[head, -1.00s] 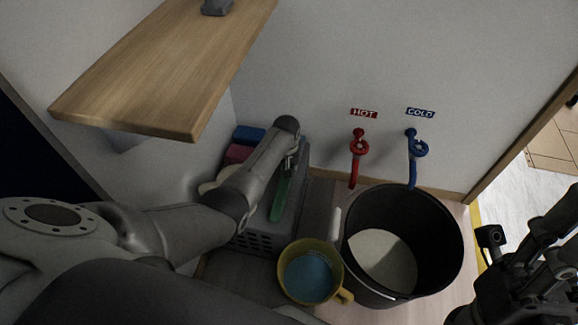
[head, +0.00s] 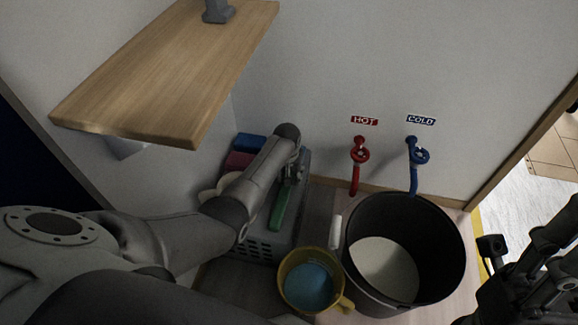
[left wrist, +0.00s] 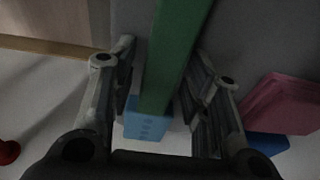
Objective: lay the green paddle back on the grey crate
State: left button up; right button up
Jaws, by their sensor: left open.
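The green paddle (head: 281,206) lies along the top of the grey crate (head: 254,248), by the wall. My left gripper (left wrist: 162,60) is open, with its fingers on either side of the green paddle (left wrist: 172,50) in the left wrist view. A light blue piece (left wrist: 147,121) shows at the paddle's near end there; I cannot tell whether it is part of it. In the head view my left arm hides much of the crate and most of the gripper. My right gripper (head: 525,275) shows only partly, dark, at the right edge.
A yellow jug (head: 287,297) with blue liquid stands in front of the crate. A black bucket (head: 446,245) stands to its right, below the red tap (head: 356,165) and the blue tap (head: 413,165). Blue and pink blocks (head: 240,160) sit behind my arm. A wooden shelf (head: 165,80) overhangs at upper left.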

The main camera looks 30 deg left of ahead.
pick_arm(q)
notch_tip(320, 180, up, 11)
jog(key=s, duration=0.2)
jog(key=shift+d+r, duration=0.2)
jog(key=shift+d, duration=0.15)
dwell(0.5)
